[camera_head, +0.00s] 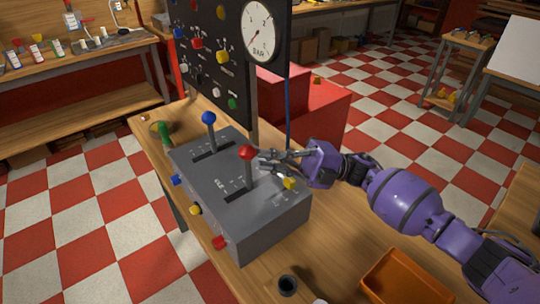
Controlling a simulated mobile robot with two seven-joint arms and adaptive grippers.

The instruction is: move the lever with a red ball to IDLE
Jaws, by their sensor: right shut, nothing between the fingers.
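A grey lever box (245,220) stands on a wooden table. A lever with a red ball (246,152) rises nearly upright from the nearer slot (236,197), with small markings beside it. A second lever with a blue ball (209,118) rises from the farther slot. My right gripper (264,160) comes in from the right, close beside the red ball's lever, just below the ball. Its fingers are shut with nothing between them. I cannot tell whether they touch the lever. My left gripper is not in view.
A yellow knob (289,183) sits on the box below my gripper. Blue, yellow and red knobs line its front side. An orange tray (405,280) and a small dark cup (287,285) are at the near table edge. A black panel with a gauge (259,31) stands behind.

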